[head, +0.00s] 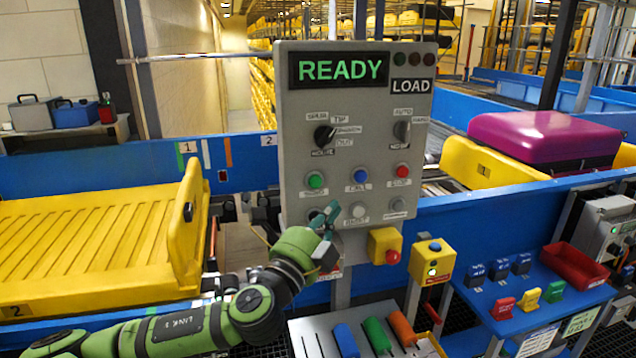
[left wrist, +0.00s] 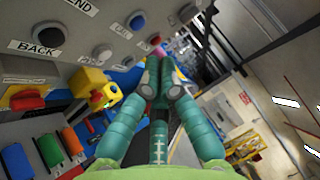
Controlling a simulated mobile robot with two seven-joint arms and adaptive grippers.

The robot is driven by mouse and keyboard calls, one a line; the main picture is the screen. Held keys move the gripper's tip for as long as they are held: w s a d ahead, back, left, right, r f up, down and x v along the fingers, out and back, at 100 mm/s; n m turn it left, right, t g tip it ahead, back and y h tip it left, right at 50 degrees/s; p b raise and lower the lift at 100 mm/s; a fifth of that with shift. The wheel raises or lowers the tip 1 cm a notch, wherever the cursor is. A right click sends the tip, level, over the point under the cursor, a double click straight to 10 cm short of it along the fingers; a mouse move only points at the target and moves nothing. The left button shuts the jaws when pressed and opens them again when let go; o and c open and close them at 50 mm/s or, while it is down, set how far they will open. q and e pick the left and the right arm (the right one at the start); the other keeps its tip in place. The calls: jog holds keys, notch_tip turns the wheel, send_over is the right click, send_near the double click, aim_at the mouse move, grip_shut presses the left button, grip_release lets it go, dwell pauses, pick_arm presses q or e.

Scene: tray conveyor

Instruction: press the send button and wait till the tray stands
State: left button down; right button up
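The grey control panel (head: 350,120) shows READY in green and LOAD on its display. Its green button (head: 315,180) sits left in the row with a blue and a red one; its label is blurred. In the left wrist view the label ending in END (left wrist: 82,6) is cut off at the top edge. My left gripper (head: 330,214) has its teal fingers together, empty, at the panel's lower left, below the green button. The fingers also show in the left wrist view (left wrist: 158,75). A yellow tray marked 2 (head: 90,240) lies empty at left. Another marked 1 (head: 490,165) carries a magenta suitcase (head: 545,140).
A red mushroom button on a yellow box (head: 385,245) is just right of my gripper, below the panel. Blue, green and orange handles (head: 375,335) stand in front. A blue shelf at right holds small blocks and a red bin (head: 575,266).

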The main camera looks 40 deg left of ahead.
aim_at(315, 182)
pick_arm(q)
jog(key=shift+w+a+b, duration=0.35)
jog(key=shift+w+a, duration=1.1)
jog(key=shift+a, duration=0.25)
jog(key=shift+w+a+b, duration=0.35)
jog(key=shift+w+a, duration=1.1)
jog(key=shift+a, duration=0.2)
jog(key=shift+a, duration=0.15)
jog(key=shift+w+a, duration=0.2)
jog(key=shift+w, duration=0.05)
jog(key=shift+w+a, duration=0.3)
jog(key=shift+a, duration=0.1)
jog(key=shift+s+d, duration=0.1)
jog(key=shift+d, duration=0.05)
jog(key=shift+s+d, duration=0.5)
jog(key=shift+d, duration=0.05)
